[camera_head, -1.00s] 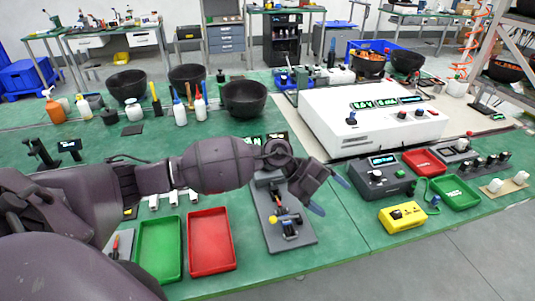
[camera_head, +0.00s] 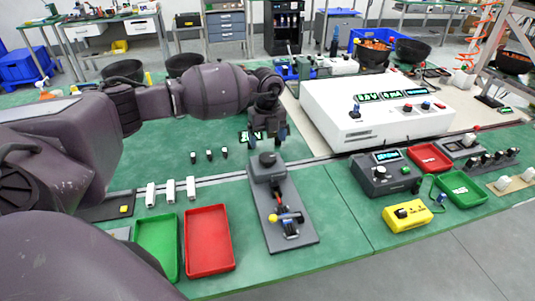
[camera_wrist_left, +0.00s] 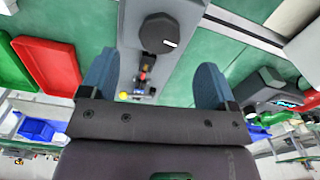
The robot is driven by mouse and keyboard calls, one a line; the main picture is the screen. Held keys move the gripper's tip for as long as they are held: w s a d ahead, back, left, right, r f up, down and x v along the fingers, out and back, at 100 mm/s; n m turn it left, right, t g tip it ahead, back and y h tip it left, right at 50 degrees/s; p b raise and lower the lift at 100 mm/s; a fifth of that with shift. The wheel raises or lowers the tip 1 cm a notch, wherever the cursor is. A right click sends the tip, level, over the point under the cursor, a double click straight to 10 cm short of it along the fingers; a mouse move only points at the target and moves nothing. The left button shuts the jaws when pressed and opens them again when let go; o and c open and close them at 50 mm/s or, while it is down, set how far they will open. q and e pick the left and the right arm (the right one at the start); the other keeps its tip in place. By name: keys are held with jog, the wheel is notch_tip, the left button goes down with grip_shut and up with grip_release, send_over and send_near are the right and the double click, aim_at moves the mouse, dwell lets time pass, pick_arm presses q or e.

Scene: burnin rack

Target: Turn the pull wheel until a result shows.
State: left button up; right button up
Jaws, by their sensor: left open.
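The pull wheel (camera_head: 267,159) is a dark round knob at the far end of a grey tester fixture (camera_head: 296,208) on the green bench. In the left wrist view the wheel (camera_wrist_left: 160,33) shows a white mark on its face, just beyond and between the fingers. A yellow-tipped part with red and black pieces (camera_head: 285,218) sits at the fixture's near end. My left gripper (camera_head: 266,138) points down above and slightly behind the wheel, open and empty; it also shows in the left wrist view (camera_wrist_left: 155,62).
A red tray (camera_head: 208,240) and a green tray (camera_head: 157,245) lie left of the fixture. A large white instrument (camera_head: 375,110) stands behind right. A grey meter box (camera_head: 385,173) and a yellow box (camera_head: 407,215) lie right.

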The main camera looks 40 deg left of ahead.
aim_at(267, 156)
pick_arm(q)
jog(key=shift+f, duration=3.2)
jog(key=shift+c, duration=0.2)
jog(key=c, duration=0.9)
